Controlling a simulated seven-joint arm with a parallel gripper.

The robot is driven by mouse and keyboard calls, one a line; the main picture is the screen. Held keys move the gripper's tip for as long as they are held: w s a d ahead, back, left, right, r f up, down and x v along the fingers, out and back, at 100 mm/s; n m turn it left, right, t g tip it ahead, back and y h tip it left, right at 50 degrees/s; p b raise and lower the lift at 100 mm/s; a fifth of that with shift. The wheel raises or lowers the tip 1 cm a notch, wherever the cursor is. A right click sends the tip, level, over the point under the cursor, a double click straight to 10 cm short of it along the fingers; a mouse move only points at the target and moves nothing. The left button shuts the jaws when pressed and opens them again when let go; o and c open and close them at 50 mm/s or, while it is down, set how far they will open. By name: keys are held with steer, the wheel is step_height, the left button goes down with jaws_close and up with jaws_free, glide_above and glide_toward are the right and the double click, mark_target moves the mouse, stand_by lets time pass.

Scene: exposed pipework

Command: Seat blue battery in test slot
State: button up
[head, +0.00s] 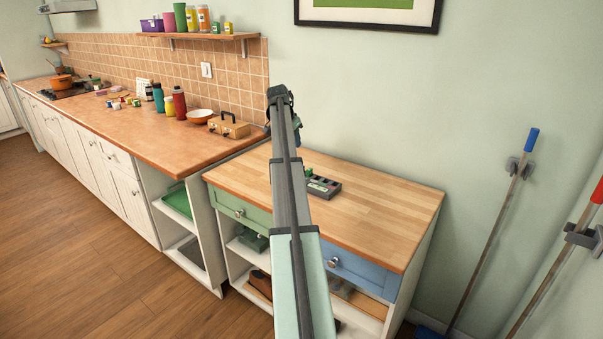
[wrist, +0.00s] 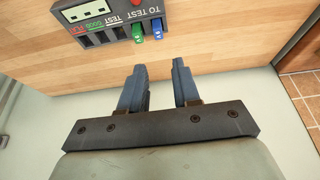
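A dark grey battery tester (wrist: 108,42) lies on the wooden worktop at the top of the wrist view; it also shows in the head view (head: 326,188), right of my arm. The blue battery (wrist: 157,29) sits at its right end, under the "TO TEST" label, beside a green battery (wrist: 138,32). The slot under the "TEST" label (wrist: 118,34) looks dark and empty. My gripper (wrist: 158,66) is open, with nothing between its blue-grey fingers. The fingertips are below the batteries in the picture and apart from them. In the head view I cannot make out the fingers.
The wooden worktop (head: 390,205) is clear right of the tester. A brown case (head: 229,126), a bowl (head: 200,116) and bottles stand on the left counter. A wall shelf (head: 205,36) hangs above them. A blue-handled broom (head: 500,220) leans at the right wall.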

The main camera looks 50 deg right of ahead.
steer(key=x, duration=0.8)
steer(key=shift+x, duration=2.8)
steer(key=shift+s+a, duration=0.1)
steer(key=shift+a, duration=0.05)
jaws_close()
